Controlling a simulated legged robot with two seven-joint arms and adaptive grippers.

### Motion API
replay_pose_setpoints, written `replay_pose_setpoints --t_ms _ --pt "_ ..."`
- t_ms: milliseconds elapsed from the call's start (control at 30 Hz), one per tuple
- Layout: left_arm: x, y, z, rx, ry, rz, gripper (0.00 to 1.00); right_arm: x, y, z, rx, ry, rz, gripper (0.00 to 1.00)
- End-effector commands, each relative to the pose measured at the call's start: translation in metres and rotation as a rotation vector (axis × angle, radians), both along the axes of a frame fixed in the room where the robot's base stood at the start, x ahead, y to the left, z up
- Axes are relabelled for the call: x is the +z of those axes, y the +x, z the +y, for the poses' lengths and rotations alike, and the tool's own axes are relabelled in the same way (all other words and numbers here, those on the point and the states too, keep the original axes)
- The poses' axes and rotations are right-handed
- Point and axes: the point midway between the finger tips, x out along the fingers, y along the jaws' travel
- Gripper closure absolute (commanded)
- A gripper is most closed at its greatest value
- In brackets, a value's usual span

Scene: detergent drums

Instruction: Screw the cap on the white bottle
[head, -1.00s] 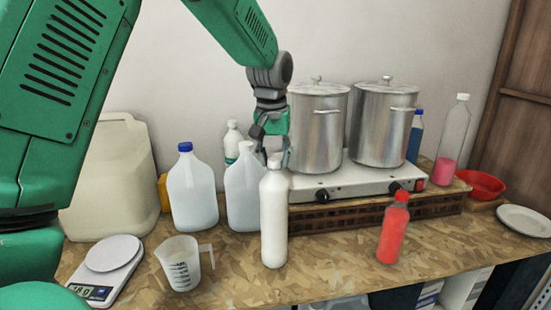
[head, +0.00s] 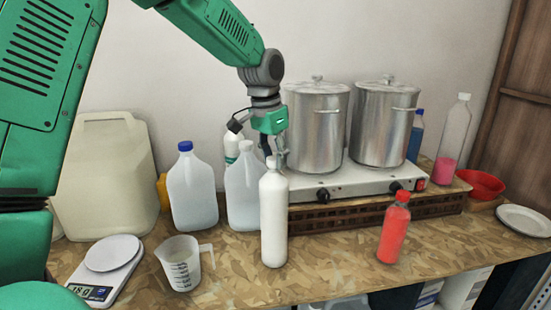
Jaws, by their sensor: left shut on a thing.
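The tall white bottle (head: 273,222) stands upright near the front edge of the wooden worktop, left of the hot plate. A small white cap (head: 271,162) is at the top of its neck. My left gripper (head: 273,153) points down from above with its fingers at the cap, and it is shut on the cap. The fingers partly hide behind the bottle top, and I cannot tell how far the cap is seated. My right gripper is not in view.
Two jugs, one blue-capped (head: 192,190) and one white-capped (head: 243,190), stand left of the bottle. A measuring cup (head: 181,265) and a scale (head: 108,262) are at the front left. Two steel pots (head: 316,130) stand behind. A red bottle (head: 394,232) is on the right.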

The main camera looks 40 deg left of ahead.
Motion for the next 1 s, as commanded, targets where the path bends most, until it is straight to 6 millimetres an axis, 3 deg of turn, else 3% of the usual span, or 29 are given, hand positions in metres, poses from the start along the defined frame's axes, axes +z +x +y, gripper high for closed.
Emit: replay_pose_setpoints --t_ms 67,100,133,700,1000 --pt "-0.0023 -0.001 0.0005 0.002 0.0 0.005 0.86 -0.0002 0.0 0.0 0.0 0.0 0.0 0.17" --pt "-0.0024 -0.001 0.0005 0.003 0.0 0.005 0.64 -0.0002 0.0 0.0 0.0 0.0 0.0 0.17" --pt "-0.0025 -0.001 0.0005 0.003 0.0 0.005 0.59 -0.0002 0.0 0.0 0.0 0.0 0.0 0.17" --pt "0.0036 -0.001 0.0002 0.023 0.002 0.001 0.59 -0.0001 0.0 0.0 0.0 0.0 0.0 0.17" --pt "0.0035 -0.0026 0.0007 0.455 0.006 0.003 0.59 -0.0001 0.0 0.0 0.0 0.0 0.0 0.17"
